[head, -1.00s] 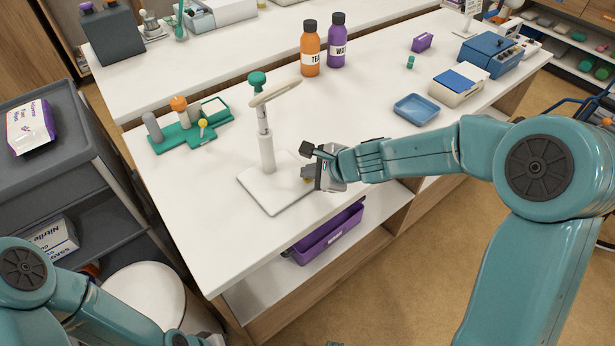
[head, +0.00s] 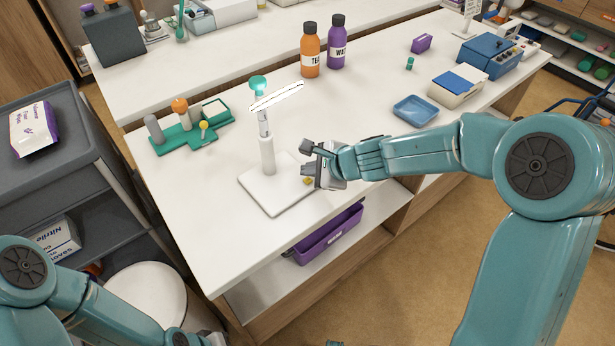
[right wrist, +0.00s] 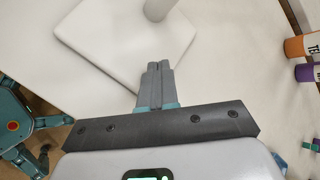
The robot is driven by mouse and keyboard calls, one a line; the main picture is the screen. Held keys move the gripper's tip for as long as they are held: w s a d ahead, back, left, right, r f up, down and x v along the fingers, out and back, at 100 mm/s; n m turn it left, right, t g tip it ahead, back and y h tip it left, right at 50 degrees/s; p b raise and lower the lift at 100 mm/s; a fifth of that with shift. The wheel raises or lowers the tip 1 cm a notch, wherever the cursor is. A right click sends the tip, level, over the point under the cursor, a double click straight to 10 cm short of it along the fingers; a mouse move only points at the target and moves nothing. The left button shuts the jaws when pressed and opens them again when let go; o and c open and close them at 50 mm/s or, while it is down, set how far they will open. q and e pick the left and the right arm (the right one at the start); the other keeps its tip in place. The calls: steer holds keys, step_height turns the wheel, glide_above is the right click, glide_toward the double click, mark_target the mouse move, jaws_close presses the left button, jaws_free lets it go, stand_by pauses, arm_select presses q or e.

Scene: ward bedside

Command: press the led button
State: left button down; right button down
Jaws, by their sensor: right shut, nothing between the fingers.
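A desk lamp stands on the table, with a white square base (head: 272,203), an upright white post (head: 267,155) and a long lamp head (head: 278,96) that looks bright white, as if lit. A small yellow button (head: 308,181) shows at the right part of the base. My right gripper (head: 308,168) is just above and beside this button; I cannot tell whether it touches. In the right wrist view its fingers (right wrist: 157,82) are shut and empty, over the base's edge, and the button is hidden. My left arm shows at the lower left; its gripper is out of frame.
A green rack (head: 190,135) stands left of the lamp. An orange bottle (head: 310,58) and a purple bottle (head: 337,50) stand behind. A blue tray (head: 415,110) lies to the right. A purple bin (head: 325,238) sits on the shelf below. The table's front left is clear.

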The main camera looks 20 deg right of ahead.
step_height(320, 180, up, 6)
steer(key=p, duration=0.5)
steer(key=shift+f, duration=0.15)
steer(key=shift+s, duration=0.1)
